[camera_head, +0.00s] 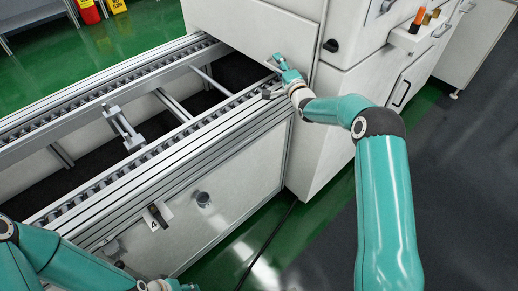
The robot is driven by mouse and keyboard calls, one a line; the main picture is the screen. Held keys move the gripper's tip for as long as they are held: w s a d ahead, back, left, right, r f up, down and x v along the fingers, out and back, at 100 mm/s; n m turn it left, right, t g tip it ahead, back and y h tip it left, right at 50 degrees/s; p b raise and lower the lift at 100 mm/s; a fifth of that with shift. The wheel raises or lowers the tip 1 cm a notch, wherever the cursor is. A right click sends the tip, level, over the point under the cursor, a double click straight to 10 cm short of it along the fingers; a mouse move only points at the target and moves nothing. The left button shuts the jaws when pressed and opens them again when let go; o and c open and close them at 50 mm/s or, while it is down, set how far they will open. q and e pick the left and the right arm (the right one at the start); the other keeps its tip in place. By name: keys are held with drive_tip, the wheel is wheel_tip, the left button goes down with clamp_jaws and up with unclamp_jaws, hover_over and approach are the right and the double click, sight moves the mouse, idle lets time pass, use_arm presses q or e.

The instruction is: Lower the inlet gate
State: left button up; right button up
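The machine's white front panel (245,28), which appears to be the inlet gate, stands at the end of the conveyor (92,198). Its lower edge is above the dark opening where the conveyor runs in. My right gripper (277,66) is at the panel's lower right, just above the conveyor's near rail. It seems close to the panel's edge, but I cannot tell whether it touches, and its fingers are too small to read. My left gripper (178,286) shows only in part at the bottom edge, in front of the conveyor's side; its fingers are cut off.
A metal bracket (124,128) stands between the conveyor rails. A black lever (158,215) by a "4" label and a round knob (203,199) are on the conveyor's side. A shelf (412,38) with small bottles juts from the machine. A dark cable crosses the green floor.

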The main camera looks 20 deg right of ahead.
sight(281, 43)
wheel_tip(281, 43, up, 8)
drive_tip(key=p, duration=0.5)
drive_tip(key=shift+d, duration=0.1)
drive_tip(key=s+f+b, duration=0.3)
drive_tip(key=s+b, duration=0.1)
drive_tip(key=s, duration=1.3)
use_arm(q)
wheel_tip(281, 43, up, 6)
drive_tip(key=p, duration=0.4)
drive_tip(key=shift+r, duration=0.25)
use_arm(e)
drive_tip(key=s+a+f+n+g+y, duration=0.1)
drive_tip(key=s+a+f+g, duration=0.2)
drive_tip(key=a+f, duration=0.5)
drive_tip(key=s+a+f+n+g+y, duration=0.2)
drive_tip(key=s+a+f+g, duration=0.2)
drive_tip(key=a+f, duration=0.5)
drive_tip(key=shift+s+f, duration=0.5)
drive_tip(key=shift+s, duration=0.1)
drive_tip(key=shift+g, duration=0.3)
